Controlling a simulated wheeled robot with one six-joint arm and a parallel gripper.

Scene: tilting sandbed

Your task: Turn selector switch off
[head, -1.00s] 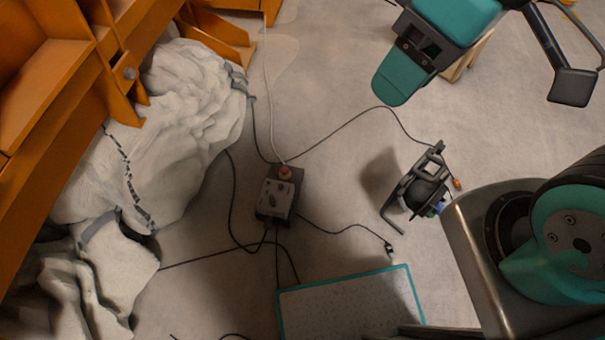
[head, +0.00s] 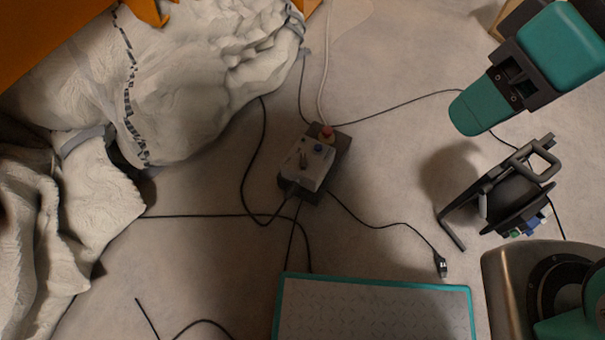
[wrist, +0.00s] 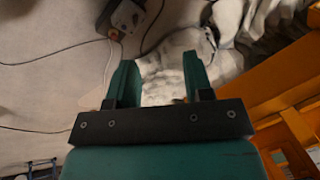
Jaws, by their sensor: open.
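A small grey control box (head: 307,170) with a dark base lies on the floor. A red button (head: 327,132) stands at its upper end, with a blue button (head: 318,148) below it. A dark selector switch (head: 303,159) sits on its light face; its exact setting is too small to read. The box also shows at the top of the wrist view (wrist: 128,18), left of the fingers. My gripper (wrist: 159,60) is open and empty, its two teal fingers apart. In the head view, my gripper (head: 470,112) is up and right of the box, apart from it.
Black cables and a white cable run over the floor around the box. White crumpled sheeting (head: 200,80) and an orange frame (head: 60,35) lie left. A teal-edged panel (head: 375,305) lies below. A black handled device (head: 510,190) stands right. Floor between box and device is mostly clear.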

